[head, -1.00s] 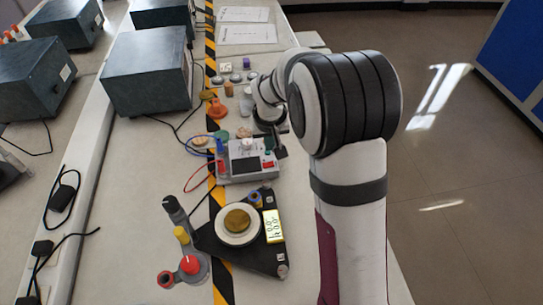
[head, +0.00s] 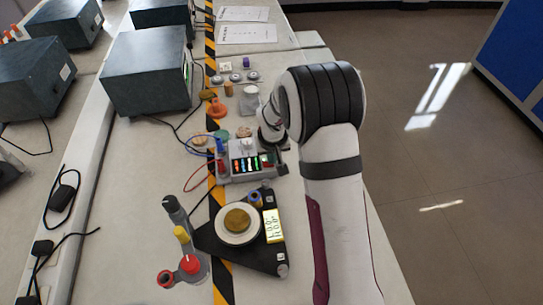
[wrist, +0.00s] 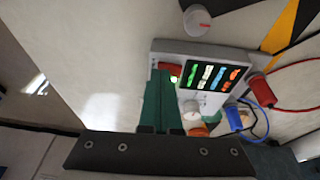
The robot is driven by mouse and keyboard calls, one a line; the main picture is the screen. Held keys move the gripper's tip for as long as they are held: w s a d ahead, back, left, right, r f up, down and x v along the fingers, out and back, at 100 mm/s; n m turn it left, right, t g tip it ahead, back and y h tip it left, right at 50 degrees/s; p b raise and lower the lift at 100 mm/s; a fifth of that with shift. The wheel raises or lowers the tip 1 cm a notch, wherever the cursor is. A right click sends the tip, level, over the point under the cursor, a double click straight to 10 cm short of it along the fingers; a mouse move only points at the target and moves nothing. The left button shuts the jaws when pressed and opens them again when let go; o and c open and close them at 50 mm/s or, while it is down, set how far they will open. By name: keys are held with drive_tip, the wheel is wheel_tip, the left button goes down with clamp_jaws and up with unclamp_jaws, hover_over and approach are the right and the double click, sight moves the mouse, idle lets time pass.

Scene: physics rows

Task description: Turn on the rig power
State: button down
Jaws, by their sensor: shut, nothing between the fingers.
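The rig's power unit is a grey box (head: 224,174) standing on the bench in the head view. Its screen (head: 244,164) is lit with several coloured bars, and the screen also glows in the wrist view (wrist: 213,76). A red switch (wrist: 171,67) sits at the box's edge beside the screen, with a small green light (wrist: 174,79) next to it. My gripper (wrist: 162,85) has its green fingers together and empty, with the tips at the red switch. I cannot tell whether they touch it. In the head view the gripper is mostly hidden by my arm.
Red and blue plugs with cables are on the box's left side. A black triangular stand (head: 258,258) with a round plate and a yellow display stands in front. A red-knobbed device (head: 190,265) is beside it. Large dark boxes (head: 146,68) stand back left.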

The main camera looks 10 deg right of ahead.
drive_tip(key=shift+a+r, duration=0.1)
drive_tip(key=shift+a, duration=0.7)
drive_tip(key=shift+r, duration=0.1)
drive_tip(key=w+v, duration=0.1)
drive_tip(key=v, duration=1.2)
drive_tip(key=shift+a+r, duration=0.3)
drive_tip(key=shift+r, duration=0.2)
drive_tip(key=shift+s+d, duration=0.1)
drive_tip(key=shift+d, duration=0.65)
